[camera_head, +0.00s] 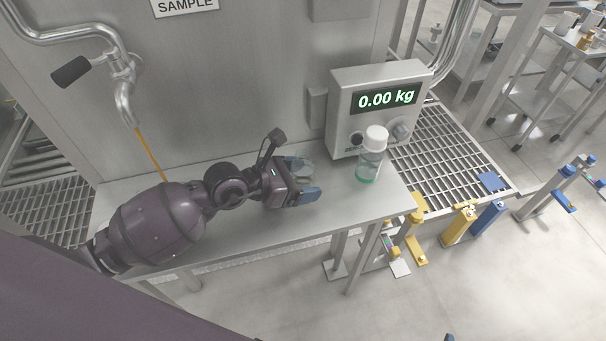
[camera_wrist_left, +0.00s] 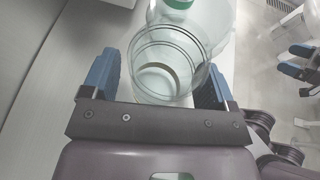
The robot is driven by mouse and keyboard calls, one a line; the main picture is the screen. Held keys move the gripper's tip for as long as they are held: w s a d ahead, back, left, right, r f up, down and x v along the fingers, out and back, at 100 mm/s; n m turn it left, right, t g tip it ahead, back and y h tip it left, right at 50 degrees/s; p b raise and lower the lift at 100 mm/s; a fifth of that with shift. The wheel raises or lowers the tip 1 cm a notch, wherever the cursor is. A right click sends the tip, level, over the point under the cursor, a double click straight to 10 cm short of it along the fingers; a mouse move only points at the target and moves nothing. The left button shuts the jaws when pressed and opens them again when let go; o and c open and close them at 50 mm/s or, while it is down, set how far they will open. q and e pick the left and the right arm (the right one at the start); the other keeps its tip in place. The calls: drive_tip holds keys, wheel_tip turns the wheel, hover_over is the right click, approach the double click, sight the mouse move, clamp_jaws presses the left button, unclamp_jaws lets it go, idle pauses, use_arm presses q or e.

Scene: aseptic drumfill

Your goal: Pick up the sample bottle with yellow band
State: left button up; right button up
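A clear bottle with a white cap and a green band near its base (camera_head: 369,160) stands upright on the steel bench by the weight display. My left gripper (camera_head: 305,181) is low over the bench, left of this bottle and apart from it, pointing toward it. In the left wrist view, its blue fingers (camera_wrist_left: 158,85) are spread, with a clear glass vessel (camera_wrist_left: 165,55) between them. A dull brownish arc shows in the glass; I cannot tell whether it is a yellow band. Contact with the fingers is unclear. A green patch shows at the top edge.
The scale display (camera_head: 385,98) reads 0.00 kg at the back of the bench (camera_head: 240,226). A metal tap (camera_head: 124,90) with a thin orange line below its spout is at the left. Grating (camera_head: 450,150) and yellow and blue posts lie beyond the right end.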

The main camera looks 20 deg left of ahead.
use_arm(q)
drive_tip(key=c, duration=0.9)
